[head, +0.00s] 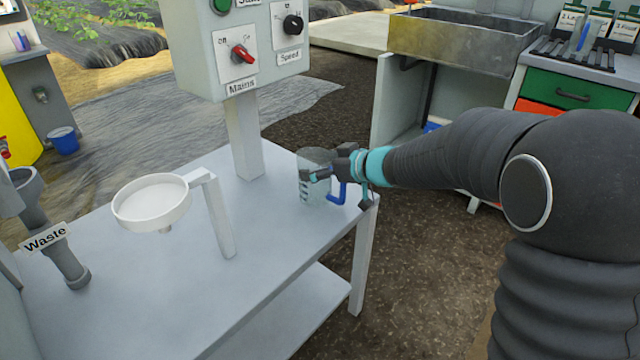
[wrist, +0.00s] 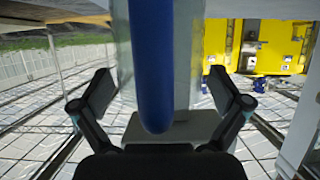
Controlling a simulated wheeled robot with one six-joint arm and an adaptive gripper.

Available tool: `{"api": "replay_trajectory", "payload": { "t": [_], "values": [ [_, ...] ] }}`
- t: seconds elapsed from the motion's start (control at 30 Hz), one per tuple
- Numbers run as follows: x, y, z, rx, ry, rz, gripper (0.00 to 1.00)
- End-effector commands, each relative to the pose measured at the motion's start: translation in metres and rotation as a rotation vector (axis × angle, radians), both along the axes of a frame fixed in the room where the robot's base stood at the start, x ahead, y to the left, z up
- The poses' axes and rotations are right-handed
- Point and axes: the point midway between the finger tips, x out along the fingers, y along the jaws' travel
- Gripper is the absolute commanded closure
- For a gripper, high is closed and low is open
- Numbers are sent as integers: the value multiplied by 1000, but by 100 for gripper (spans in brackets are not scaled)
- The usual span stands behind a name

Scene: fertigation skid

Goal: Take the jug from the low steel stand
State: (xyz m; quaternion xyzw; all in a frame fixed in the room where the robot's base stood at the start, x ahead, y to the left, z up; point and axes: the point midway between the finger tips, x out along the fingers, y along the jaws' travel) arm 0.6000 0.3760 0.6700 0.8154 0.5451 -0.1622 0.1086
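The jug (head: 308,188) is clear with a blue handle (head: 337,193). It stands upright at the far right corner of the grey steel stand's top (head: 120,275). My gripper (head: 322,172) reaches it from the right and partly covers it in the head view. In the wrist view the blue handle (wrist: 153,65) runs between the two spread fingers of my gripper (wrist: 162,80), with the clear jug wall (wrist: 124,50) behind it. The fingers are apart from the handle on both sides, so my gripper is open and holds nothing.
A white funnel (head: 152,203) on a bracket and a waste pipe (head: 65,255) stand to the left on the same top. A sink (head: 455,40) and drawers (head: 570,95) are at the back right.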

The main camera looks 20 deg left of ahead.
Motion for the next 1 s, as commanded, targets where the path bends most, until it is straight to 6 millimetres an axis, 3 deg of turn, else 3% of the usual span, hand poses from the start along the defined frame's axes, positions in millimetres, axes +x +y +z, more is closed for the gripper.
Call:
{"api": "replay_trajectory", "payload": {
  "t": [0.03, 0.23, 0.63, 0.9, 1.0],
  "values": [
    [0, 0, 0, 0, 0, 0, 18],
    [0, 0, 0, 0, 0, 0, 68],
    [0, 0, 8, 1, 0, -1, 68],
    [0, 0, 47, 2, -4, 0, 68],
    [7, -22, 56, 0, -2, -6, 68]
  ]
}}
